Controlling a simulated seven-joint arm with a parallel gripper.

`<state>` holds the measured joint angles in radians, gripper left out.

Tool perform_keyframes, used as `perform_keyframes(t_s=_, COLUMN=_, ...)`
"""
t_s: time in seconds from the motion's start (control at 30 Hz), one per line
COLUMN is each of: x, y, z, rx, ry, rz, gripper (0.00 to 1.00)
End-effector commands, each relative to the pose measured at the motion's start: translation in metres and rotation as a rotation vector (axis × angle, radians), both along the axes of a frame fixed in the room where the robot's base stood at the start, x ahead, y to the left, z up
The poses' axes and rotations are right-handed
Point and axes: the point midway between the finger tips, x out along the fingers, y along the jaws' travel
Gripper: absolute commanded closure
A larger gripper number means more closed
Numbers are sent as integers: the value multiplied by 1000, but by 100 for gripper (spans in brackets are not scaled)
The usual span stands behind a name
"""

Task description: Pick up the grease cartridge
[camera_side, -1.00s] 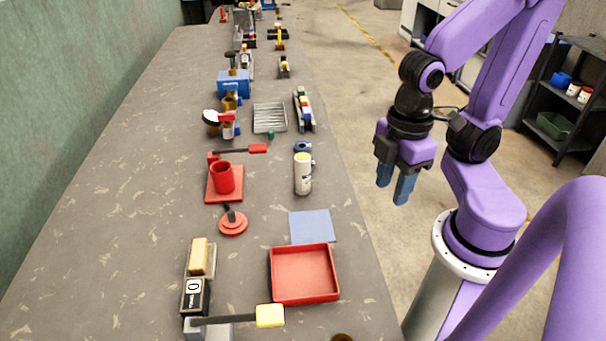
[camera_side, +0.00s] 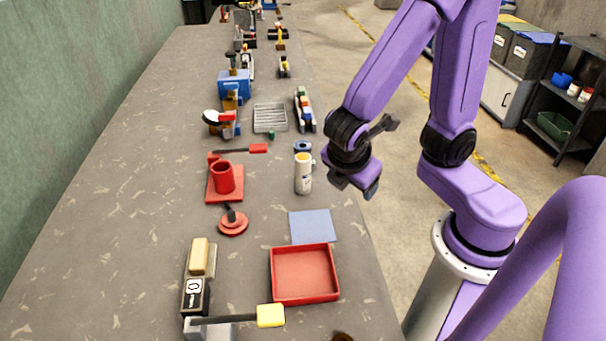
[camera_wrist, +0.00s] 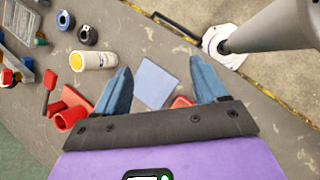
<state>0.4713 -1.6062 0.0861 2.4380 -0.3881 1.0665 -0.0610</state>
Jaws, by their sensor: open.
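The grease cartridge (camera_side: 304,178) looks like a white cylinder with a yellow-orange end. It stands upright on the bench near its right edge in the side view. In the wrist view the grease cartridge (camera_wrist: 97,61) lies left of the left finger, outside the jaws. My gripper (camera_wrist: 160,68) is open and empty, its two blue fingers spread over the bench edge. In the side view my gripper (camera_side: 354,178) is right of the cartridge, apart from it, with its fingers mostly hidden.
A blue-grey mat (camera_side: 312,227) and a red tray (camera_side: 305,275) lie in front of the cartridge. A red cup (camera_side: 223,178) on a red base stands to its left. A dark ring (camera_side: 303,147) sits just behind it. Bare bench lies between the cup and cartridge.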

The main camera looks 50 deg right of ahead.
Motion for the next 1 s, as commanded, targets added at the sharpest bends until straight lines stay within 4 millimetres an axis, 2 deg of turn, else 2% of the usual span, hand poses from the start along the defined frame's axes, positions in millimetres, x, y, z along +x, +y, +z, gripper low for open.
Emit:
perform_keyframes(t_s=0.1, x=27, y=9, z=-9, rx=-202, ry=-1, rz=140, gripper=29)
perform_keyframes(t_s=0.3, x=65, y=31, z=-20, rx=-500, ry=1, rz=368, gripper=29)
perform_keyframes(t_s=0.43, x=81, y=45, z=-25, rx=-630, ry=1, rz=480, gripper=29)
perform_keyframes(t_s=0.6, x=90, y=55, z=-28, rx=-709, ry=1, rz=550, gripper=29)
perform_keyframes(t_s=0.77, x=98, y=44, z=-34, rx=-719, ry=3, rz=554, gripper=29)
perform_keyframes(t_s=1.0, x=120, y=9, z=-51, rx=-718, ry=5, rz=552, gripper=29)
